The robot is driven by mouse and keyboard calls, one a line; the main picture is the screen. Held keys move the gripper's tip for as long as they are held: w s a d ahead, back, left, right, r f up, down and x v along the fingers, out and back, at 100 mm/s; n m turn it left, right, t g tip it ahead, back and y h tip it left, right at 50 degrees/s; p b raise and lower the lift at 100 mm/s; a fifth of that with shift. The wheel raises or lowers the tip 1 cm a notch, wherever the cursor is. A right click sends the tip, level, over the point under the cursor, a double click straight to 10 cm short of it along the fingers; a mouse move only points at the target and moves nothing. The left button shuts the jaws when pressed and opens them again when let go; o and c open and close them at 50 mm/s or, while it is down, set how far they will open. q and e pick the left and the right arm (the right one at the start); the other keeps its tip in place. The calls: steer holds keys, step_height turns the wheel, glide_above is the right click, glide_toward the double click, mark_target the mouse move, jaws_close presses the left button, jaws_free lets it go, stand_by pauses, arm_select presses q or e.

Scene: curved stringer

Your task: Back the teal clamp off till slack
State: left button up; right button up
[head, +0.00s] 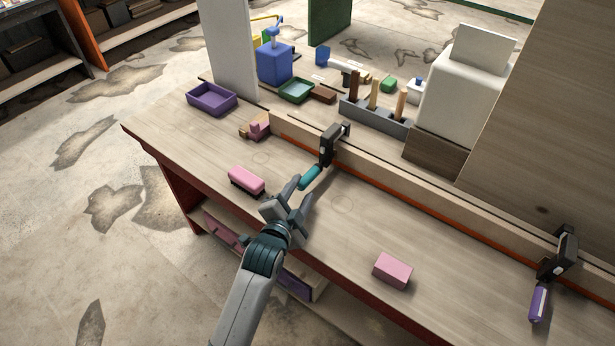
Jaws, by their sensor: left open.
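The teal clamp (327,144) has a black body and a teal handle (310,177) that slants down toward me. It sits on the long wooden stringer (377,178) on the bench. My left gripper (293,196) is open, its fingers pointing toward the teal handle's lower end. The near finger looks close to the handle; I cannot tell whether it touches. A second black clamp (563,255) with a purple handle (538,302) sits on the stringer at the far right. My right gripper is not in view.
Pink blocks lie on the bench, one left of my gripper (246,180) and one right (393,270). A purple tray (212,98), green tray (296,90) and grey tool rack (375,117) stand behind. Bare bench (350,225) lies between the gripper and the right pink block.

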mark_target(308, 179)
arm_select(q)
steer(key=shift+p+x, duration=0.4)
steer(key=shift+x, duration=2.6)
jaws_close()
